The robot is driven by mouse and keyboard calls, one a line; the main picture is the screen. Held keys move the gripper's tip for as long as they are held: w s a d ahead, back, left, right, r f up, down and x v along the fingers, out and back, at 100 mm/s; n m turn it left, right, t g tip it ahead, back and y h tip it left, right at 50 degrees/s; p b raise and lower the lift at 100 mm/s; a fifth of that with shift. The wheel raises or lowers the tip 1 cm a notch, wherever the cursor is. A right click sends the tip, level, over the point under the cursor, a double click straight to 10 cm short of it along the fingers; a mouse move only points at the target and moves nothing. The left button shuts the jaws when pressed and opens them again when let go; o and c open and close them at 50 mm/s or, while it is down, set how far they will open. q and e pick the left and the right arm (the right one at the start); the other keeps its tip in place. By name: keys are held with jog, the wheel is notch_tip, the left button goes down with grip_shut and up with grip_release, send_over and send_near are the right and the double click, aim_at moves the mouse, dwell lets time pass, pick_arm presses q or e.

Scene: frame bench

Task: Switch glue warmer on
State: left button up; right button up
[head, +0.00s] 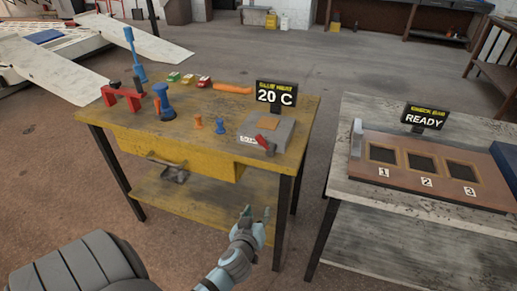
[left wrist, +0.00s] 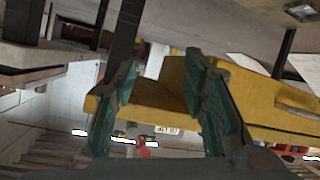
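The glue warmer (head: 281,131) is a grey box at the right end of the yellow workbench. It has a brown-orange patch on top and a small red switch (head: 264,143) at its front. A black display (head: 276,96) behind it reads 20 C. My left gripper (head: 256,211) is in front of the bench, below its top and apart from the warmer, with fingers spread and empty. In the left wrist view its two green-padded fingers (left wrist: 162,95) stand wide apart, with the yellow bench drawer beyond them. My right gripper is not in view.
The yellow bench (head: 215,160) also holds a red frame (head: 121,97), blue clamp-like pieces (head: 165,102), small coloured blocks and an orange piece (head: 232,88). A second bench at right (head: 345,180) carries a numbered board and a READY display. A floor gap separates the benches.

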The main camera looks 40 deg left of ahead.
aim_at(259, 141)
pick_arm(q)
notch_tip(259, 141, up, 17)
jog(key=a+n+t+y, duration=0.2)
jog(key=n+t+y, duration=0.1)
jog(key=n+y, duration=0.15)
jog(key=shift+n+h, duration=0.45)
jog(key=x, duration=1.5)
jog(key=shift+d, duration=0.1)
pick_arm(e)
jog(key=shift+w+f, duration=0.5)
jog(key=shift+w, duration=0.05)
pick_arm(q)
grip_shut()
